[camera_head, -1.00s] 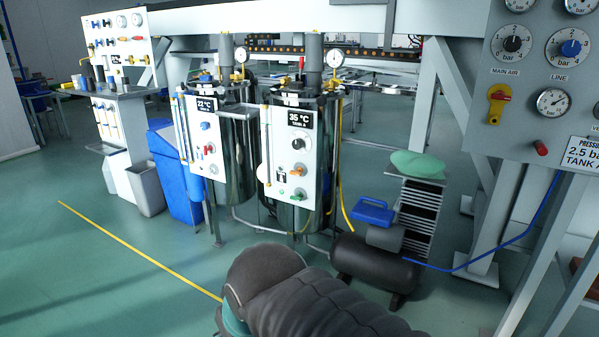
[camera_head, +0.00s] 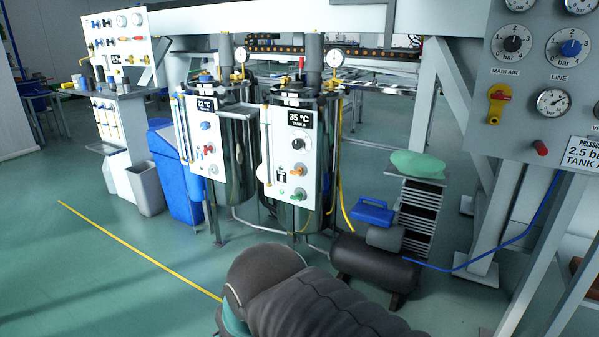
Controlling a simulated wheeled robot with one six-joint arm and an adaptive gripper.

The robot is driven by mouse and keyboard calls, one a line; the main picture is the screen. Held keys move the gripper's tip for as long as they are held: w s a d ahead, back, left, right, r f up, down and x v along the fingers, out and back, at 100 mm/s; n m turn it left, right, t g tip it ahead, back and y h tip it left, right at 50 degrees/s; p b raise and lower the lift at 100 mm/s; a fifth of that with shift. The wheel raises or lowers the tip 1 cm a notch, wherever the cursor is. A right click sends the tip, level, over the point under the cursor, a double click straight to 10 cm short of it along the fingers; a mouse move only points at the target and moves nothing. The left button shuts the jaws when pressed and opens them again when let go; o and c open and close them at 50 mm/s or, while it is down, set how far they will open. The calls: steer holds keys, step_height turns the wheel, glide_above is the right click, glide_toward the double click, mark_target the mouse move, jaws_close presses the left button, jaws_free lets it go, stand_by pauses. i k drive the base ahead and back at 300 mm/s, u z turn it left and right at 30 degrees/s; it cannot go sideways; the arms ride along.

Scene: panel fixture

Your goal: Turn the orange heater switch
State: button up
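An orange switch (camera_head: 296,171) sits on the white front panel (camera_head: 286,150) of the right-hand tank, whose display (camera_head: 300,121) reads 35 °C, TANK A. A black knob (camera_head: 298,143) is above the switch and a green knob (camera_head: 299,194) is below it. A black-and-white switch (camera_head: 281,174) is to its left. Which way the orange switch is turned is too small to tell. My arm's dark padded link shows at the bottom centre, well in front of the tanks. My gripper is not in view.
A second tank with a 22 °C panel (camera_head: 204,135) stands left of the first. A black compressor (camera_head: 374,268) and a blue case (camera_head: 372,212) stand to the right. A gauge panel (camera_head: 540,110) fills the upper right. The floor at left is clear.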

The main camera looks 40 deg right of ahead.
mark_target(298, 172)
steer(key=u, duration=2.3)
steer(key=k, duration=1.25)
steer(key=z, duration=1.7)
steer(key=i, duration=0.5)
